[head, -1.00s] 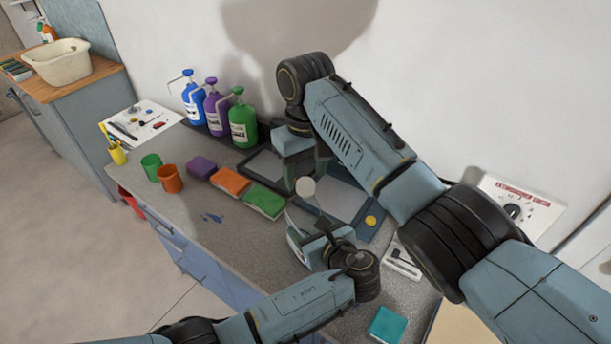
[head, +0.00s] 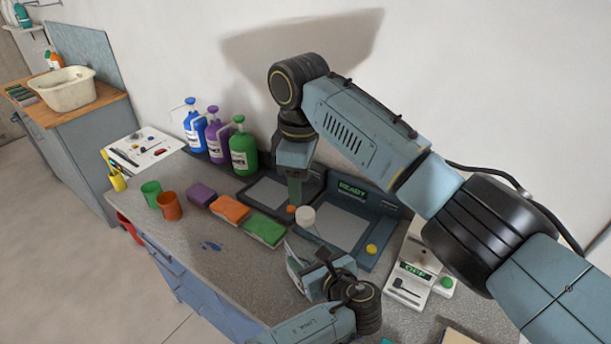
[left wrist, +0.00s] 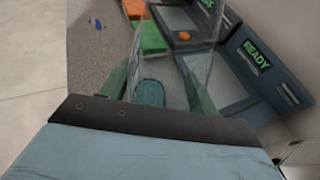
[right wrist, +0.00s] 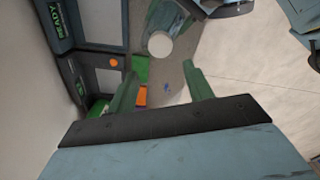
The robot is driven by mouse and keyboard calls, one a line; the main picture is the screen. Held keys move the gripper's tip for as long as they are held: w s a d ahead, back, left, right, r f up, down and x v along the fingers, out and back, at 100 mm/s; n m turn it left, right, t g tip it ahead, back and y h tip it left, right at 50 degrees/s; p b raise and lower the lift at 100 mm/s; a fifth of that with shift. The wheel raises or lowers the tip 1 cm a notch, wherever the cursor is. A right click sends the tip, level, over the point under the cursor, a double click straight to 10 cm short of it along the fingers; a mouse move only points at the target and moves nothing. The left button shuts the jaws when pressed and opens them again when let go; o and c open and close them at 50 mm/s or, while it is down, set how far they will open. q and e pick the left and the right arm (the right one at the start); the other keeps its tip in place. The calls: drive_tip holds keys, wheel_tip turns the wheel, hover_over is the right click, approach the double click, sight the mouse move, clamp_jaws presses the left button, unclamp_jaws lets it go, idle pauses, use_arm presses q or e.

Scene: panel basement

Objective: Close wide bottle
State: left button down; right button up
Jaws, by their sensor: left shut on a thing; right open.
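A clear wide bottle (head: 296,262) is held by my left gripper (head: 312,268) above the front of the worktop. In the left wrist view the clear bottle (left wrist: 152,75) sits between the green fingers, with a bluish-green patch low on it. A round white cap (head: 305,217) shows at the upper end of the bottle; it also shows in the right wrist view (right wrist: 160,44). I cannot tell whether it is fully seated. My right gripper (head: 294,203) is open and empty, its fingers beside and above the cap, apart from it.
Behind are a tray station reading READY (head: 352,188) and a white device reading OFF (head: 416,268). Green (head: 264,230) and orange (head: 229,208) sponges lie left of the bottle. Blue, purple and green (head: 243,150) pump bottles stand along the wall.

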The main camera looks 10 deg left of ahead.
sight(306, 212)
drive_tip(key=n, duration=0.4)
drive_tip(key=shift+d+r, duration=0.15)
drive_tip(key=shift+r, duration=0.2)
drive_tip(key=n, duration=0.5)
drive_tip(key=shift+d+r, duration=0.2)
drive_tip(key=shift+d, duration=0.2)
drive_tip(key=shift+f, duration=4)
